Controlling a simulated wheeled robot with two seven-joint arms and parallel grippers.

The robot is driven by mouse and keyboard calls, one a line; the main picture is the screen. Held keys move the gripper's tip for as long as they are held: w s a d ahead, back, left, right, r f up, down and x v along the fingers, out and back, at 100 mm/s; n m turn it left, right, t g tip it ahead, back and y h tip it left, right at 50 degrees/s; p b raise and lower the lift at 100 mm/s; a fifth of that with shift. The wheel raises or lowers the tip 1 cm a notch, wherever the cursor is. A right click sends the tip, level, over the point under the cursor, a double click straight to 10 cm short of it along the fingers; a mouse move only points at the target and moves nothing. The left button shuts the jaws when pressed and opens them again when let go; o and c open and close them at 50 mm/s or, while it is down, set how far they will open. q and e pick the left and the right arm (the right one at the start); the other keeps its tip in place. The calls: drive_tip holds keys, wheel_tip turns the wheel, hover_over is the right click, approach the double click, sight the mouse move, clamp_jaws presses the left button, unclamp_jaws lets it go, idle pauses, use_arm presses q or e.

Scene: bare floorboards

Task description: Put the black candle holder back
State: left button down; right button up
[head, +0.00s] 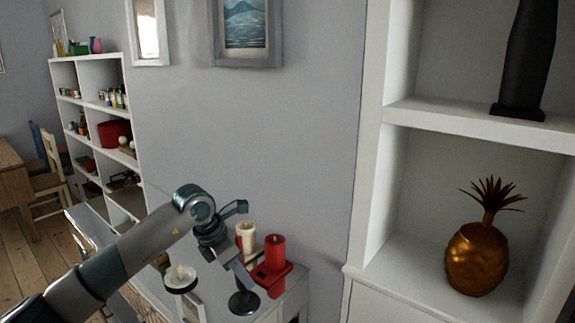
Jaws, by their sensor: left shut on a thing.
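The black candle holder (244,302) shows as a dark round base with a short stem, at the lower middle of the head view. My left gripper (242,268) is at its stem and shut on it, hiding its upper part. A cream candle (247,234) shows just behind the gripper; whether it sits in the black holder cannot be told. The base is over or on the white cabinet top (294,286); contact is unclear. My right gripper is not in view.
A red candle (275,251) in a red holder (272,272) stands close right of the gripper. A small candle on a dish (181,278) is to its left. A white shelf (398,250) at right holds a copper pineapple (477,260) and a black vase (528,60).

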use_arm(q)
drive_tip(key=s+a+f+m+g+y, duration=0.1)
drive_tip(key=s+a+m+g, duration=0.2)
drive_tip(key=s+m, duration=0.9)
drive_tip(key=s+a+f+m+g+y, duration=0.2)
drive_tip(key=s+a+m, duration=0.4)
drive_tip(key=s+m, duration=0.6)
drive_tip(key=shift+s+m+g+y, duration=0.3)
drive_tip(key=shift+m+g, duration=0.1)
drive_tip(key=shift+g, duration=0.5)
drive_tip(key=shift+d, duration=0.15)
drive_tip(key=shift+f, duration=0.1)
drive_tip(key=w+x, duration=0.1)
drive_tip(key=x, duration=1.3)
drive_tip(key=shift+w+f, duration=0.3)
drive_tip(key=shift+f, duration=0.05)
